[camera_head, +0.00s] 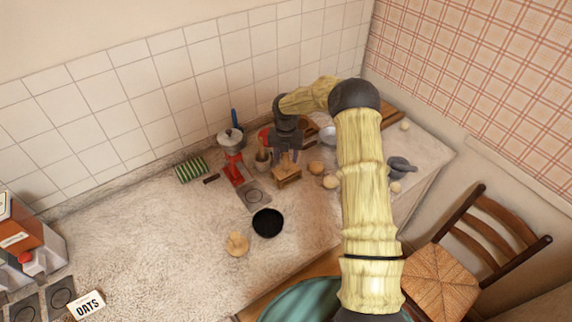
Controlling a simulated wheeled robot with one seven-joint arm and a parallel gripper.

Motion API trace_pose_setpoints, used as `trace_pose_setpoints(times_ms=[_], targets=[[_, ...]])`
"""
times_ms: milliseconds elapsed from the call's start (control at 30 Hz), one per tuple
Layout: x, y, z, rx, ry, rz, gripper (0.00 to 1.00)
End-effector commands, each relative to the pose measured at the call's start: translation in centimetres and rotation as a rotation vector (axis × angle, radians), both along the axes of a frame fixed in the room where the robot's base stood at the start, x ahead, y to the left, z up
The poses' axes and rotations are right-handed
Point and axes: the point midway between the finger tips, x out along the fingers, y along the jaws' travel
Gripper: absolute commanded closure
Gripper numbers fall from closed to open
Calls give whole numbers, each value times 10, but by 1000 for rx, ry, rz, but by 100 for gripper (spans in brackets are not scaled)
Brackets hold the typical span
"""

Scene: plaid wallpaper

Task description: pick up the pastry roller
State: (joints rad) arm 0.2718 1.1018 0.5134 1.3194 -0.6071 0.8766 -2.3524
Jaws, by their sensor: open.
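My gripper (289,158) points down over the back of the counter, with its fingers apart and nothing visible between them. Below it is a small wooden block-like object (287,177), and a crock with wooden utensils (262,160) stands just to its left. I cannot tell for certain which thing is the pastry roller. A small pale wooden object (237,243) lies at the front of the counter, left of a black bowl (267,222) and well away from my gripper. My arm hides part of the counter's right side.
A red device (233,171), a pot (231,138) and a green striped item (191,169) stand left of my gripper. Small round items (331,181) and a grey mortar (400,166) are to the right. The counter's left middle (140,235) is clear. A chair (470,250) stands at right.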

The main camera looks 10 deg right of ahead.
Motion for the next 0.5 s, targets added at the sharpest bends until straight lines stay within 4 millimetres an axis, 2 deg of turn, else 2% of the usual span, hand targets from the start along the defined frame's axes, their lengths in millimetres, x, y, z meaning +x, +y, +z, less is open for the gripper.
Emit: trace_pose_setpoints(times_ms=[200, 500], targets=[[-1, -1, -24, 0, 2, 1, 53], [0, -1, -28, 0, -1, 1, 53]])
